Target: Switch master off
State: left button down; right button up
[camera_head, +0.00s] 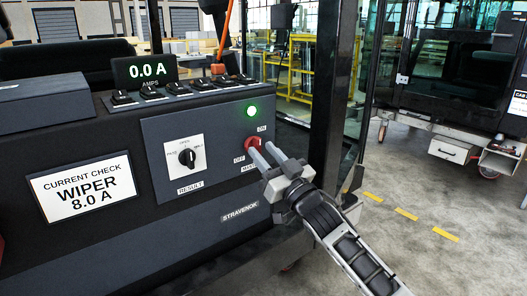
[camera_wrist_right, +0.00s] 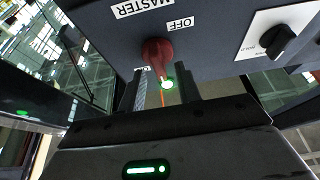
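The red master switch (camera_head: 252,143) sits on the dark front panel (camera_head: 213,128), between an ON label above right and an OFF label below left. It also shows in the right wrist view (camera_wrist_right: 157,52), its grip pointing toward the lit green lamp (camera_head: 252,111) and away from OFF. My right gripper (camera_head: 262,154) is at the switch, its two fingers apart. In the wrist view the fingers (camera_wrist_right: 164,88) stand either side of the grip's end, with a gap between them. I cannot tell whether they touch it. My left gripper is out of view.
A black result selector (camera_head: 187,157) is left of the switch. A row of black toggles (camera_head: 182,88) and a 0.0 A display (camera_head: 144,70) are above. A "WIPER 8.0 A" card (camera_head: 82,186) is at left. A dark post (camera_head: 335,90) stands close right of my gripper.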

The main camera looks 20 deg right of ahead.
jog(key=shift+w+a+r, duration=0.15)
jog(key=shift+w+r, duration=0.05)
jog(key=shift+w, duration=0.3)
grip_shut()
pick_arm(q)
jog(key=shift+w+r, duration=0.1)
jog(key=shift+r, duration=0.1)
